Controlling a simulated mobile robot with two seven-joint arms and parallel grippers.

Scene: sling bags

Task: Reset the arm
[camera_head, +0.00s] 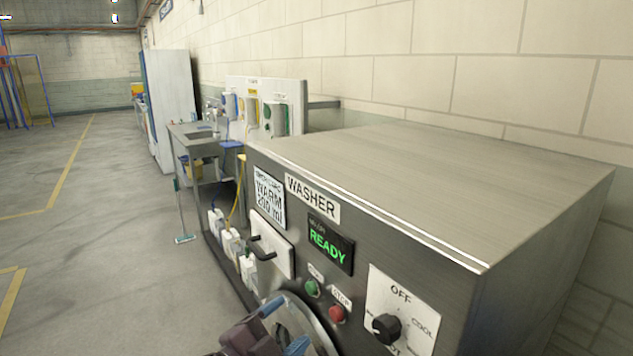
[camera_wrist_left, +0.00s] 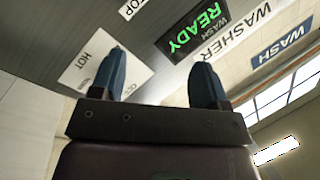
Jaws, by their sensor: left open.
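My left gripper (camera_head: 284,326) shows at the bottom of the head view, in front of the steel washer (camera_head: 440,190), by its round door ring (camera_head: 308,325). Its two blue fingers stand apart with nothing between them. In the left wrist view the open fingers (camera_wrist_left: 160,65) point up towards the washer front. One finger covers part of the white dial panel (camera_wrist_left: 92,72); the dial knob is hidden there. My right gripper is in neither view.
The washer front has a green READY display (camera_head: 329,244), a green button (camera_head: 312,288), a red button (camera_head: 337,313), a black dial (camera_head: 386,328) and a drawer with a black handle (camera_head: 262,247). A sink bench (camera_head: 190,130) stands beyond.

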